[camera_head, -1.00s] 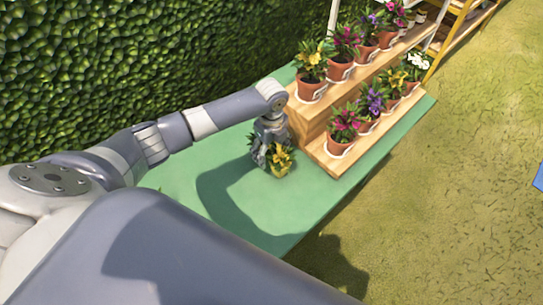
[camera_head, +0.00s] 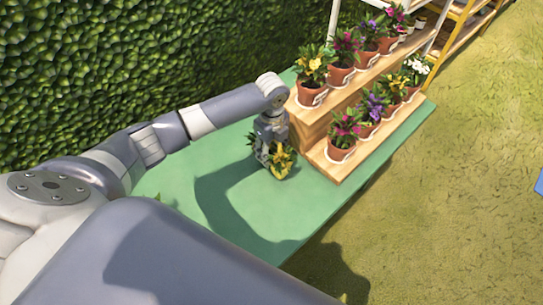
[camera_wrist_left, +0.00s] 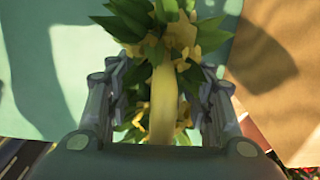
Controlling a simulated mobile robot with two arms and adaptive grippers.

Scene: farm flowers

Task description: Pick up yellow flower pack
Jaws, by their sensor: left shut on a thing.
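The yellow flower pack (camera_head: 281,161) is at my left gripper (camera_head: 268,158), over the green table left of the wooden stand. It shows yellow flowers and green leaves. In the left wrist view the pack (camera_wrist_left: 162,85) has a pale yellow band or handle running between the two fingers. My left gripper (camera_wrist_left: 158,108) is shut on it, one finger on each side. The fingers hide part of the pack in the head view. I cannot tell whether its underside touches the table. My right gripper is not in view.
The green table (camera_head: 235,215) is mostly clear. A stepped wooden stand (camera_head: 335,168) holds several potted flowers, including a yellow one (camera_head: 312,68) on the upper step. A leafy hedge (camera_head: 120,70) stands behind. Grass (camera_head: 450,180) lies to the right.

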